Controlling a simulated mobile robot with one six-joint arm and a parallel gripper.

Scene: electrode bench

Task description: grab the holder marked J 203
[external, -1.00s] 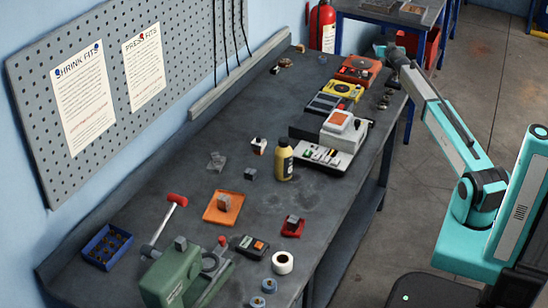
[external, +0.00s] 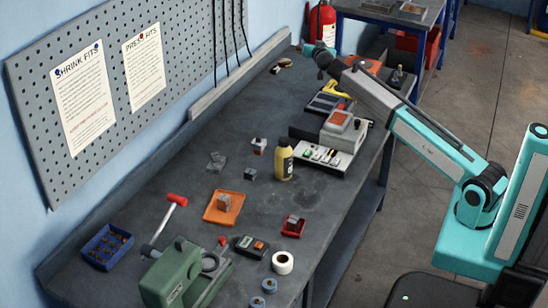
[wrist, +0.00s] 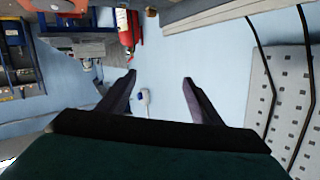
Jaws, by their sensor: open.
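Several small block-like pieces that could be holders stand on the bench in the external view. One grey block (external: 224,201) is on an orange tray (external: 217,216), and another grey block (external: 292,219) is on a red tray (external: 299,232). A small dark grey block (external: 250,174), a grey piece (external: 216,161) and a white-and-orange block (external: 259,146) stand nearer the wall. No J 203 mark is readable. My gripper (external: 314,51) is raised over the bench's far end, well away from these blocks. In the wrist view my gripper (wrist: 159,82) is open and empty, facing the blue wall.
A yellow bottle (external: 284,162) and a white device (external: 342,132) stand mid-bench. A red fire extinguisher (external: 322,24) is beyond the far end.

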